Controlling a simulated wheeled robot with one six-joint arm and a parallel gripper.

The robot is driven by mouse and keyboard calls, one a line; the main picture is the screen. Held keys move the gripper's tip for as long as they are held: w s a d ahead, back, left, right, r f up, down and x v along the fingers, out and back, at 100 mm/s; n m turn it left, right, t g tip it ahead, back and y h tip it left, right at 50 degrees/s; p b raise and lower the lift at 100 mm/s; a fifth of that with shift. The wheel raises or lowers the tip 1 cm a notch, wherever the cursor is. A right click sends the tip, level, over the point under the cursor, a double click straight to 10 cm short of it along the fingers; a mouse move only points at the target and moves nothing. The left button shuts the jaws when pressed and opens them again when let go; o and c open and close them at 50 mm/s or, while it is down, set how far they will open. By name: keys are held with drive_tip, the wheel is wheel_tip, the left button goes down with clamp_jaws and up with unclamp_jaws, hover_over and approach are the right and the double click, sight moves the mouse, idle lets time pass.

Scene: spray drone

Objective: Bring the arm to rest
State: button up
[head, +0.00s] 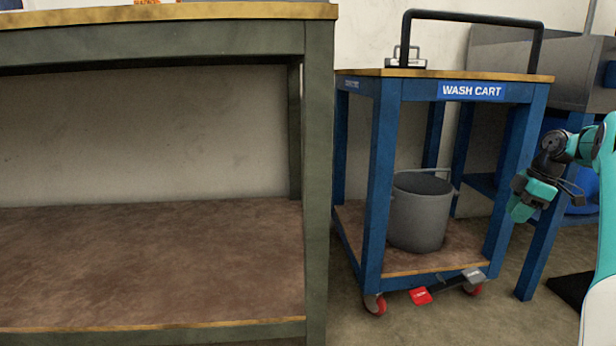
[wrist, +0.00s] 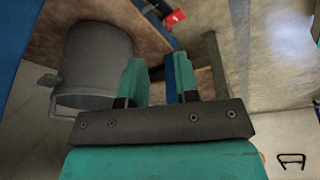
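My arm (head: 606,190) comes in at the right edge of the head view, white and teal. My gripper (head: 524,203) hangs in front of the right side of the blue wash cart and points down and left. In the wrist view my gripper (wrist: 158,68) has its two teal fingers apart with a gap between them. I see nothing held in the gap; the cart shelf shows behind it.
The wash cart (head: 471,91) holds a grey bucket (head: 418,222) on its lower shelf; the bucket also shows in the wrist view (wrist: 97,60). A red pedal (head: 421,296) sits low on the cart. A green-framed workbench (head: 318,180) fills the left. A sink unit stands behind right.

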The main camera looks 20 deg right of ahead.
drive_tip(key=w+a+r+p, duration=0.35)
drive_tip(key=a+r, duration=0.35)
drive_tip(key=a, duration=0.3)
drive_tip(key=w+a+r+p, duration=0.35)
drive_tip(key=a+r, duration=0.35)
drive_tip(key=a, duration=0.4)
drive_tip(key=s+a+r+m+g+y+p, duration=0.1)
drive_tip(key=s+a+r+p, duration=0.2)
drive_tip(key=a, duration=0.6)
drive_tip(key=a+r+m+p, duration=0.1)
drive_tip(key=a+r+p, duration=0.1)
drive_tip(key=a+r, duration=0.45)
drive_tip(key=s+a+r+p, duration=0.25)
drive_tip(key=s+a, duration=0.25)
drive_tip(key=a, duration=0.3)
drive_tip(key=s+a+r+p, duration=0.2)
drive_tip(key=s+a+p, duration=0.1)
drive_tip(key=s+a, duration=0.35)
drive_tip(key=s+a+r+m+g+p, duration=0.15)
drive_tip(key=s+a+p, duration=0.4)
drive_tip(key=s, duration=0.75)
wheel_tip(320, 180, up, 37)
drive_tip(key=p, duration=3.6)
drive_tip(key=shift+s+a+p, duration=0.2)
drive_tip(key=shift+a+p, duration=0.1)
drive_tip(key=shift+r, duration=0.1)
